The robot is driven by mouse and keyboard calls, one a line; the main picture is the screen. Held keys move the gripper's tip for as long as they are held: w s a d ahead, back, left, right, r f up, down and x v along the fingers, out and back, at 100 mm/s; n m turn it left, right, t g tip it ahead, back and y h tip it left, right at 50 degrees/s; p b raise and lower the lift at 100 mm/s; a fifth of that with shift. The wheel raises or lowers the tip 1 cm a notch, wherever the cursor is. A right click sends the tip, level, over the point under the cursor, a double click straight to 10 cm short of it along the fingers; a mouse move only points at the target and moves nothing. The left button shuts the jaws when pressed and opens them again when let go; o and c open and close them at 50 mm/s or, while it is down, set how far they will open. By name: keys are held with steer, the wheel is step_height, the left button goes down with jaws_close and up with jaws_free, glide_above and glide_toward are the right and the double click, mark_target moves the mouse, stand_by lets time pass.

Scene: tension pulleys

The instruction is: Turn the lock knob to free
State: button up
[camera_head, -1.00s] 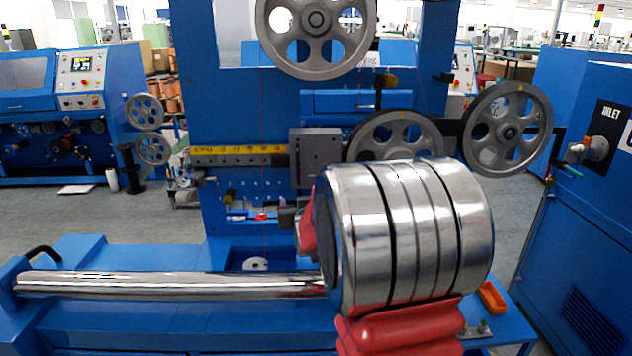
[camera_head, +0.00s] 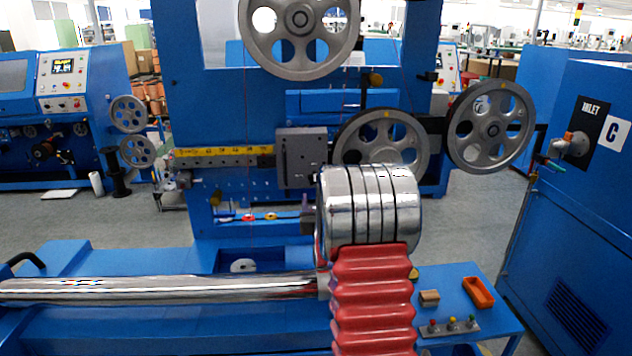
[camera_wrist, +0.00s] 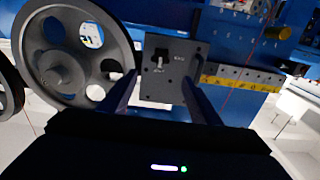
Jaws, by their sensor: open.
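The grey block (camera_head: 294,172) sits at the right end of the yellow scale on the blue machine. The wrist view shows its face (camera_wrist: 173,88) with a small dark knob (camera_wrist: 160,60) carrying a pale pointer. White lettering beside the knob is too small to read. My gripper (camera_wrist: 159,76) is open, its two dark fingers pointing at the block's face. The knob appears between and slightly above the fingertips, apparently untouched. The distance to it is unclear. In the head view my wrist and arm hide the gripper.
Grey spoked pulleys (camera_head: 383,145) stand close right of the block in the head view; one (camera_wrist: 80,62) is close left of it in the wrist view. The yellow scale (camera_head: 225,155) runs left. An orange tray (camera_head: 478,292) lies on the blue bench.

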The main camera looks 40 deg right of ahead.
mark_target(314, 177)
steer(key=x, duration=1.3)
steer(key=shift+w+d, duration=0.25)
steer(key=shift+c, duration=0.6)
steer(key=c, duration=0.9)
steer(key=shift+d, duration=0.2)
steer(key=shift+c, duration=0.2)
steer(key=shift+a, duration=0.1)
